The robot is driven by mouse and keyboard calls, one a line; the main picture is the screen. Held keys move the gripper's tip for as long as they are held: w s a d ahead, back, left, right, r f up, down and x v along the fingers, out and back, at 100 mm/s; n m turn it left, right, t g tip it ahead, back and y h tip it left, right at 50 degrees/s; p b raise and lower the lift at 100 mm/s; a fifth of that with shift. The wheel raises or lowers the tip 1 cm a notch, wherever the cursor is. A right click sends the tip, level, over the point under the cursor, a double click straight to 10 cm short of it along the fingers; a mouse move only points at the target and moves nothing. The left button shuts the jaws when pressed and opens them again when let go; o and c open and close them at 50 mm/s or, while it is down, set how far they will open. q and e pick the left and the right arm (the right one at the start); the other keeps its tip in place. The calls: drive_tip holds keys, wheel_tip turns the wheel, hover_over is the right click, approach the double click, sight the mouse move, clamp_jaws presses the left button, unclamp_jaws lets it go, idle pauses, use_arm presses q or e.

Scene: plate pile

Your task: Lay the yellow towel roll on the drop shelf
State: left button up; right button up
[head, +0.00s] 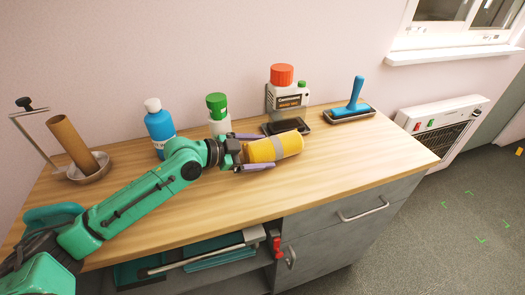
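No surface is clearly marked as the drop shelf; an open shelf (235,280) shows under the counter. My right gripper is not in view.
On the counter (345,165) stand a paper roll holder (72,140), a blue bottle (158,124), a green-capped bottle (217,108), a red-topped dispenser (287,97) and a blue-handled tool (355,95) in a dark tray. The counter's right front is clear.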

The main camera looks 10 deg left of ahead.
use_arm(q)
clamp_jaws()
drive_tip(key=shift+r, duration=0.1)
